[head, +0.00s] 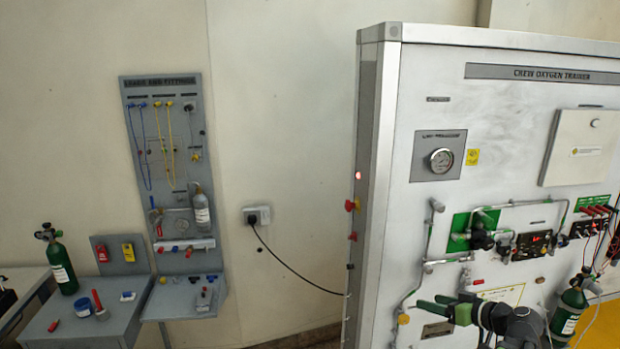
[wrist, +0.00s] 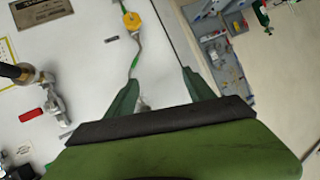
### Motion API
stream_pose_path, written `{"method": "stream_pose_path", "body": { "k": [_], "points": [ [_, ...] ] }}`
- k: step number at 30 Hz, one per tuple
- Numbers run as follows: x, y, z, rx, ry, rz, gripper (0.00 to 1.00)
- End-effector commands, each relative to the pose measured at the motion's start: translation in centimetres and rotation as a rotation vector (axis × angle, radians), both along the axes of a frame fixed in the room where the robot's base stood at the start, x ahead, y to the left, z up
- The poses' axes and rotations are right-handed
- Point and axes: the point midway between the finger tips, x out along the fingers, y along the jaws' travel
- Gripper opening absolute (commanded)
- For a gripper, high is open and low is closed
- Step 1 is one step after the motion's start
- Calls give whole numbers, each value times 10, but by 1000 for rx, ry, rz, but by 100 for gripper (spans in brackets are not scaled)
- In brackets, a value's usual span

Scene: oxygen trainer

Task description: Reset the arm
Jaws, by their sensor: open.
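My gripper (head: 430,307) is at the lower part of the oxygen trainer panel (head: 440,95) in the head view, its green fingers pointing left. In the wrist view my gripper (wrist: 160,77) has its two green fingers spread, with nothing held between them. The white panel face fills the left of that view. A yellow knob (wrist: 131,20) on a thin pipe lies beyond the fingertips. I cannot tell how far the fingers are from the panel. My arm hides part of the panel's lower area.
A red-handled valve (wrist: 45,112) sticks out left of the fingers in the wrist view. A green cylinder (head: 568,312) stands right of my arm. A black cable (head: 290,270) runs from the wall socket to the panel. The tool board (head: 130,88) and side bench (head: 60,325) are far left.

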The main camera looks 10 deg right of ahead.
Motion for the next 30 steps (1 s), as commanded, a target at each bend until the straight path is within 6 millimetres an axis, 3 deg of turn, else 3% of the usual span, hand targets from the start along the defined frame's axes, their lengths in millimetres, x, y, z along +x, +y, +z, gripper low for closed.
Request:
{"method": "stream_pose_path", "body": {
  "k": [1,6,9,12,15,18,30],
  "points": [
    [15,41,-27,22,97,59,62],
    [30,168,-108,31,502,163,62],
    [22,231,-149,-33,733,156,62],
    [9,279,-178,-135,916,97,62],
    [-2,310,-193,-238,1022,14,62],
    [-9,327,-200,-312,1073,-57,62],
    [-13,332,-200,-349,1093,-107,62]
  ]
}}
